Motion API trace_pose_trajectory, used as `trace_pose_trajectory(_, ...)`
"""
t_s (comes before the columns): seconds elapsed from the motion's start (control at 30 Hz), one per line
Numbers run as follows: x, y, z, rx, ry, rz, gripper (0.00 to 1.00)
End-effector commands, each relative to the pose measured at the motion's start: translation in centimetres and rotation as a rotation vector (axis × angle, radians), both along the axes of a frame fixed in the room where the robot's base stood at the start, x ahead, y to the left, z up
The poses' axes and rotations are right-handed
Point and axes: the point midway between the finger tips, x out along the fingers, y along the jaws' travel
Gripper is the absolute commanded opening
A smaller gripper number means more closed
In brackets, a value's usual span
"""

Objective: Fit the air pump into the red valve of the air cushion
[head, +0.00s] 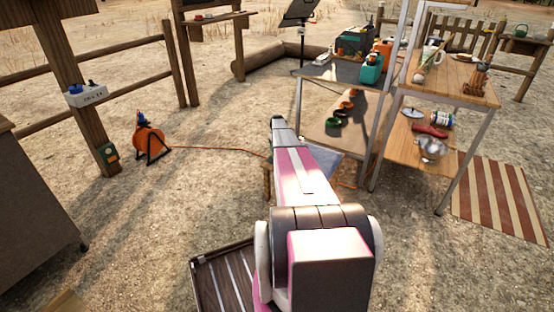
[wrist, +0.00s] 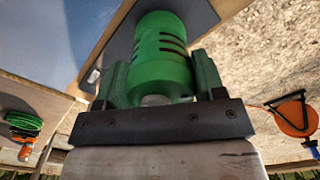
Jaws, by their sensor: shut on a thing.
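The air pump, a green cylinder with dark slots in its side (wrist: 160,45), fills the upper middle of the wrist view. My gripper (wrist: 160,82) is shut on it, with one finger on each side. My arm covers the middle of the head view, and neither the gripper nor the pump can be made out there. I cannot make out the air cushion or its red valve in either view. A low bench with a blue-grey top (head: 348,166) shows partly behind my arm.
A shelf table (head: 470,88) with bottles and bowls stands at the right. An orange cable reel (head: 149,137) stands on the gravel at the left, its cable running toward the low bench. Open gravel lies at the left.

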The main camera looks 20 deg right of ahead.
Motion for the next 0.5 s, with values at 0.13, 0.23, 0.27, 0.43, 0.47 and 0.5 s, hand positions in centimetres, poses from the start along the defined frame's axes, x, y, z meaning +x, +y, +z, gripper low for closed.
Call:
trace_pose_trajectory(0.13,0.02,-0.01,-0.35,0.000,0.000,0.000,0.30)
trace_pose_trajectory(0.23,0.01,0.00,-0.44,0.000,0.000,0.000,0.30)
trace_pose_trajectory(0.27,0.01,0.00,-0.45,0.000,0.000,0.000,0.30)
trace_pose_trajectory(0.43,0.01,0.00,-0.42,0.000,0.000,0.000,0.66)
trace_pose_trajectory(0.47,0.01,0.00,-0.42,0.000,0.000,0.000,0.76)
trace_pose_trajectory(0.5,0.01,0.00,-0.42,0.000,0.000,0.000,0.89)
